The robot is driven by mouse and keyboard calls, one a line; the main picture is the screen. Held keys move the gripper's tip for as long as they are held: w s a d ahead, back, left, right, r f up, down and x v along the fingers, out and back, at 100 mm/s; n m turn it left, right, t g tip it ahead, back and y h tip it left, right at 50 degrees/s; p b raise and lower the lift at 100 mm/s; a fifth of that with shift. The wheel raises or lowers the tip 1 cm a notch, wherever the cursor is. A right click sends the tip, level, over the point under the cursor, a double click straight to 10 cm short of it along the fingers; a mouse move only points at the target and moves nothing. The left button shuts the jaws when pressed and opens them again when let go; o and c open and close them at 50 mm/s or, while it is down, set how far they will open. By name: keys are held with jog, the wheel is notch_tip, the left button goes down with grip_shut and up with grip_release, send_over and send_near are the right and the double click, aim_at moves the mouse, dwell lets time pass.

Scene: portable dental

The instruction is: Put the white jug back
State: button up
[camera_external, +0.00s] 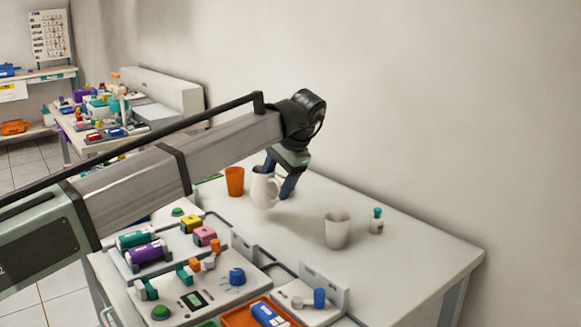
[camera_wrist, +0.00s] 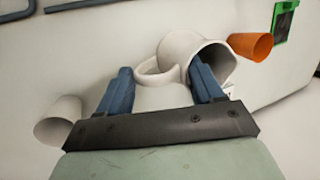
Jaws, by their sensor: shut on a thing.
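The white jug (camera_external: 263,188) is at my gripper (camera_external: 281,180) over the far part of the white table. In the wrist view the jug (camera_wrist: 183,48) shows its open mouth and its handle, with one blue finger at the mouth and the other beyond the handle. My gripper (camera_wrist: 162,88) is shut on the jug, though the exact contact is hard to see. In the outside view the jug looks upright; whether its base touches the table is unclear.
An orange cup (camera_external: 235,181) stands close left of the jug. A white cup (camera_external: 337,230) and a small green-capped bottle (camera_external: 376,221) stand to the right. Dental equipment with a blue knob (camera_external: 237,277) fills the near side. The table's right part is clear.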

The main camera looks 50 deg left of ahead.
aim_at(276, 199)
jog(key=shift+f, duration=2.05)
jog(key=shift+f, duration=0.15)
jog(key=o, duration=1.5)
jog(key=shift+v, duration=3.85)
